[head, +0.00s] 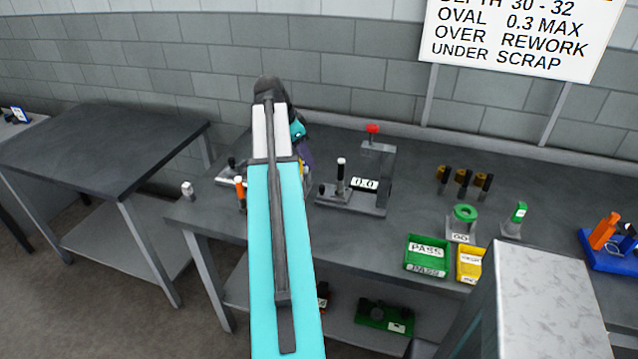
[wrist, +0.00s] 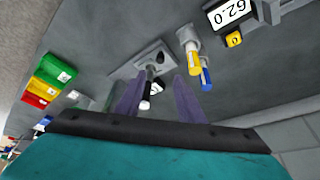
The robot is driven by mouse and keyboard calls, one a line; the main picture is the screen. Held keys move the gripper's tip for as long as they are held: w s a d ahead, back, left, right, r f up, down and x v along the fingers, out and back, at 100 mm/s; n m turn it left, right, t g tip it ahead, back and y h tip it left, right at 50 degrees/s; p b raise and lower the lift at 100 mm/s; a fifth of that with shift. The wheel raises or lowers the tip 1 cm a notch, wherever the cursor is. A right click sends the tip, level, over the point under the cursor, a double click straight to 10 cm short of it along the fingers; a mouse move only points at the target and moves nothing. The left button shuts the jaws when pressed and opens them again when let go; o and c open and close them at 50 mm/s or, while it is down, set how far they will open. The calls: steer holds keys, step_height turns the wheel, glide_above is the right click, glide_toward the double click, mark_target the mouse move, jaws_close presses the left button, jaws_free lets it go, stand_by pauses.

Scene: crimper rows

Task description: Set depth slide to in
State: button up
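In the wrist view, my gripper (wrist: 158,95) has its two purple fingers spread apart with nothing held between them. Beyond the gap stands a small grey fixture (wrist: 150,58) with a black post with a white tip (wrist: 147,92) and a small label. The post shows between the fingers, and I cannot tell how far off it is. No part is legibly marked as the depth slide, so I cannot tell its setting.
Green (head: 427,271) and yellow (head: 470,279) bins stand at the bench front. In the wrist view, yellow (wrist: 188,38) and blue (wrist: 206,78) handles stand close right of the fingers.

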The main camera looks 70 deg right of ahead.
mark_target(322, 186)
steer(key=shift+p+x, duration=1.75)
steer(key=shift+x, duration=4.65)
jaws_close()
